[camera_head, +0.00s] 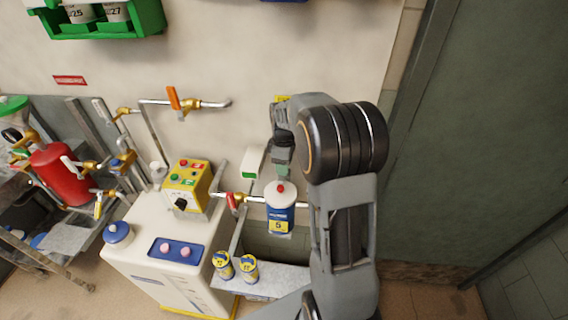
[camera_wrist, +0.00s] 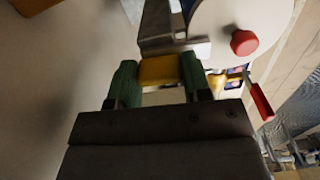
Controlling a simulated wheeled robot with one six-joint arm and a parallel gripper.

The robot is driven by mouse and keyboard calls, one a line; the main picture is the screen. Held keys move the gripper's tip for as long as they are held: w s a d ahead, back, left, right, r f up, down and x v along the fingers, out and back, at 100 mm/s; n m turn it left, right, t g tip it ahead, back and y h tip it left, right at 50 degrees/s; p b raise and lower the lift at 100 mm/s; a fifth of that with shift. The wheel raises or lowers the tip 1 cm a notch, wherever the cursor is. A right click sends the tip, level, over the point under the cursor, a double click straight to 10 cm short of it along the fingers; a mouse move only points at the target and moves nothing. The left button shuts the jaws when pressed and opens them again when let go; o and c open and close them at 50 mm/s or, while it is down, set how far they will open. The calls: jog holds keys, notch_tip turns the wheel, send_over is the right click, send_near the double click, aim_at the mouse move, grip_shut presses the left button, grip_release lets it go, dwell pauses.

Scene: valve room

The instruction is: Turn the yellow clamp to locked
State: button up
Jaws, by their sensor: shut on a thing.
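My gripper (camera_wrist: 160,85) is shut on a yellow piece, the yellow clamp (camera_wrist: 159,70), between its green fingertips in the wrist view. A grey metal part (camera_wrist: 175,35) sits just beyond the clamp. In the head view my gripper (camera_head: 282,165) points down just above and behind a white-lidded canister (camera_head: 280,189) with a red knob and a blue-and-yellow label "5". The clamp is hidden behind my gripper there. I cannot tell whether it is at locked.
The canister lid (camera_wrist: 215,25) with its red knob is close to my fingers. A red-handled valve (camera_head: 233,201) is on the pipe to the left. A yellow control box (camera_head: 186,185) stands on a white cabinet (camera_head: 150,255). Two small cans (camera_head: 236,267) stand below.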

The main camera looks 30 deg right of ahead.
jog(key=shift+n, duration=0.6)
jog(key=o, duration=0.9)
notch_tip(320, 180, up, 14)
jog(key=shift+f, duration=0.1)
dwell(0.7)
